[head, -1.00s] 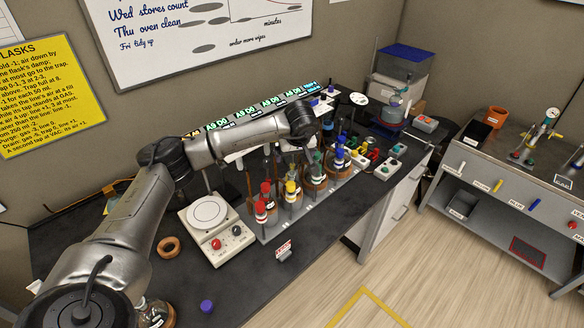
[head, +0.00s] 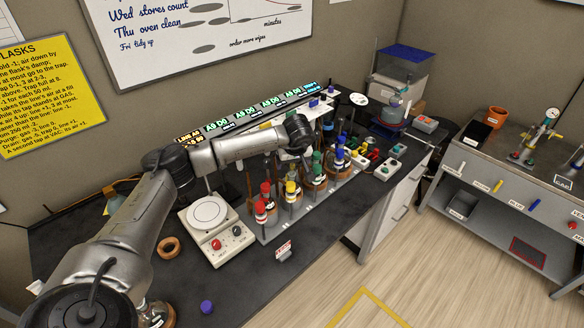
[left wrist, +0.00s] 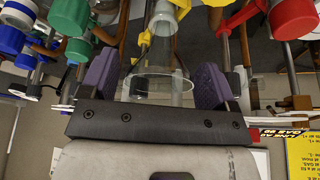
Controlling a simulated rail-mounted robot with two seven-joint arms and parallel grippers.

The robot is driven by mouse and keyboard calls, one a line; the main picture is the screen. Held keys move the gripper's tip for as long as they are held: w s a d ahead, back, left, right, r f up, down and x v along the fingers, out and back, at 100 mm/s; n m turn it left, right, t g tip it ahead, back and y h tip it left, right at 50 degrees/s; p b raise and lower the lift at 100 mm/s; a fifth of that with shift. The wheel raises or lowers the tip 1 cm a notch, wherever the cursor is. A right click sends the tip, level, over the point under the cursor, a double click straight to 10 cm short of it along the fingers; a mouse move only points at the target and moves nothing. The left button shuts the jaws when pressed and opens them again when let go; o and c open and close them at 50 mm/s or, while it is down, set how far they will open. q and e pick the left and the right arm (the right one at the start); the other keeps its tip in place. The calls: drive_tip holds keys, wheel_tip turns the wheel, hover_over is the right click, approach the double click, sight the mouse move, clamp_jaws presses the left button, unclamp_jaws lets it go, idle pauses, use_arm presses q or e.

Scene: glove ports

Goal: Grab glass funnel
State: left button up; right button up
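A clear glass piece (left wrist: 158,84), which looks like the glass funnel, stands between the two purple finger pads of my left gripper (left wrist: 155,66) in the left wrist view. The pads are spread wide, with a visible gap on each side of the glass. A yellow part shows just beyond it. In the head view my left arm reaches over the bench to the row of flasks, and its wrist hides the funnel. My right gripper is in neither view.
Flasks with red (head: 261,208), yellow (head: 291,188), green and blue tops crowd close by. The front bench surface is mostly clear.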

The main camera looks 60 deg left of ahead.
use_arm(q)
drive_tip(key=c, duration=0.7)
